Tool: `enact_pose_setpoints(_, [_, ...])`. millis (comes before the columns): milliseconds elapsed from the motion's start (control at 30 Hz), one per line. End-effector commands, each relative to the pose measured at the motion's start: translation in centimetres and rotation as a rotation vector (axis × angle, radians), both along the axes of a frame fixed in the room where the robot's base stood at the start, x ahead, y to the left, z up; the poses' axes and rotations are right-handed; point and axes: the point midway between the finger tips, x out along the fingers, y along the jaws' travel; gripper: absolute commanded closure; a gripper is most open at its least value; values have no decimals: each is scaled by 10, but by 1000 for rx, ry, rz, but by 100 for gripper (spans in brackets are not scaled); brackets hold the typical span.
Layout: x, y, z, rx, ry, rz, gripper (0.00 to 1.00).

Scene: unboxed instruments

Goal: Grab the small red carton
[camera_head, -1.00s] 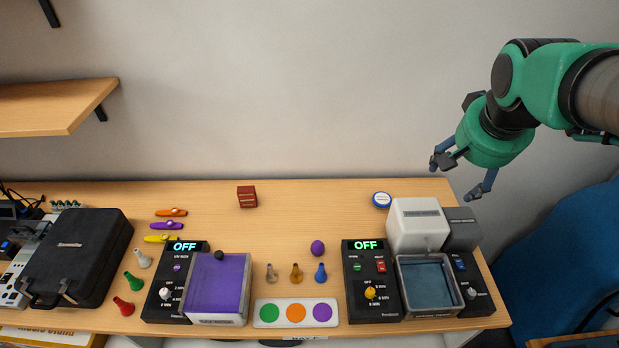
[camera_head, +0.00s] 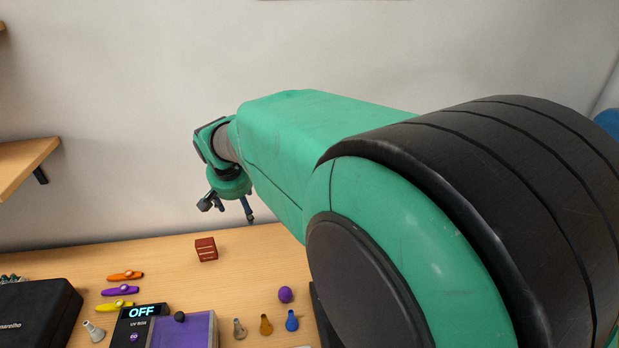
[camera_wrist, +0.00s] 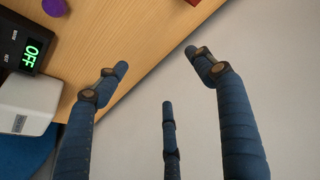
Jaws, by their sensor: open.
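The small red carton (camera_head: 206,249) stands on the wooden table towards its back edge in the head view. A small part of a red object (camera_wrist: 193,2) shows at the top edge of the wrist view; it looks like the carton, mostly cut off. My gripper (camera_head: 233,215) hangs above the back of the table, a little above and right of the carton, apart from it. In the wrist view my gripper (camera_wrist: 165,85) has its blue fingers spread wide with nothing between them.
A purple egg-shaped object (camera_head: 285,295), several kazoos (camera_head: 120,291), small coloured figures (camera_head: 265,325) and the UV box (camera_head: 143,326) lie nearer the front. A wall shelf (camera_head: 25,165) juts out at left. The table around the carton is clear. My arm hides the right side.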

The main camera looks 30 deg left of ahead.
Motion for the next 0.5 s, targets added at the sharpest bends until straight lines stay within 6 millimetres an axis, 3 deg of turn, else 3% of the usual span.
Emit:
enact_pose_setpoints(33, [-17,21,-14,-4,2,22,31])
enact_pose_setpoints(200, [-60,73,-47,-7,3,69,31])
enact_pose_setpoints(333, [-83,96,-63,-7,4,91,31])
enact_pose_setpoints(500, [-94,107,-71,-7,3,102,31])
